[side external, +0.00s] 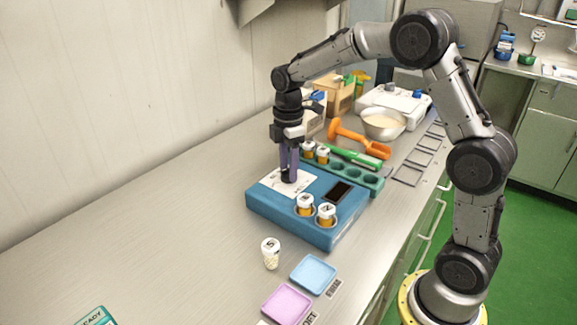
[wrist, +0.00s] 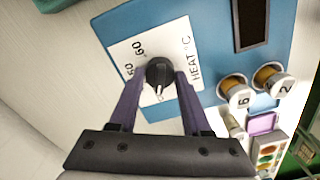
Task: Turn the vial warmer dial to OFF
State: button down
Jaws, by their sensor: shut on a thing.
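The vial warmer (side external: 330,232) is a blue box on the bench, with a white dial plate (wrist: 125,62) and a dark display (wrist: 250,22). Its black dial (wrist: 159,71) sits between the purple fingers of my gripper (wrist: 163,80), which is shut on it. The dial's white pointer faces the palm of my gripper, toward the bottom of the wrist view. The plate shows "HEAT °C" and numbers that look like 60; I cannot read an OFF mark. In the side view my gripper (side external: 289,172) points down onto the plate and hides most of the dial.
Two amber vials (side external: 305,205) (side external: 326,215) stand in the warmer's wells.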

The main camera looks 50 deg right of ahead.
jog(key=shift+r+n, duration=0.15)
jog(key=shift+n, duration=0.25)
jog(key=shift+c, duration=1.8)
grip_release()
notch_tip(320, 180, up, 14)
